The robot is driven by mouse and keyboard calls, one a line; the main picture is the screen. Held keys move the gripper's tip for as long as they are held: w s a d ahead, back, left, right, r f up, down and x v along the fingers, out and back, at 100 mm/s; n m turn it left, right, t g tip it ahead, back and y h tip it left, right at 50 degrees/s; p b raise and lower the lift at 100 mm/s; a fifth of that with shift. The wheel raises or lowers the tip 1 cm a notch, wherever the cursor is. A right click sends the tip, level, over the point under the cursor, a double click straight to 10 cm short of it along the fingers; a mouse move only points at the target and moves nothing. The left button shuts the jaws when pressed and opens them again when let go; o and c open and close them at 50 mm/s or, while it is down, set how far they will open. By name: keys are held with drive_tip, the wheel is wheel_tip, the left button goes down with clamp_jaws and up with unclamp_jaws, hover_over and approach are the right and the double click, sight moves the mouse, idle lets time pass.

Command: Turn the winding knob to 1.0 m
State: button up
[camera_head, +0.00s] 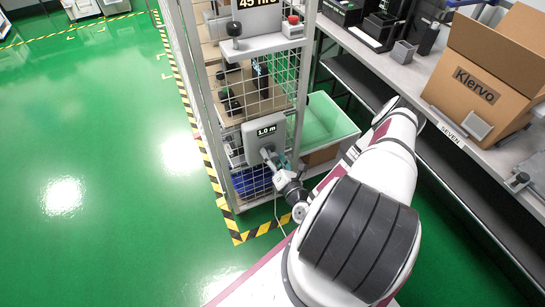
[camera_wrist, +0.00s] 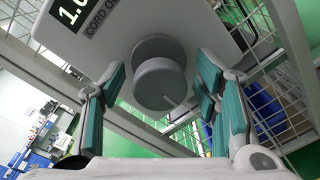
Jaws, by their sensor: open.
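In the head view my gripper (camera_head: 272,160) is in front of the box, and my wrist hides the knob.
A wire-mesh cage (camera_head: 255,85) on a metal frame carries the box. Another panel (camera_head: 262,42) with a knob and a red button sits above. A shelf with a cardboard box (camera_head: 480,85) runs along the right. Green floor (camera_head: 90,170) is clear at left.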

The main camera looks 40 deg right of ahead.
drive_tip(key=v, duration=1.1)
drive_tip(key=shift+s, duration=0.35)
drive_tip(key=shift+w+a+r, duration=0.1)
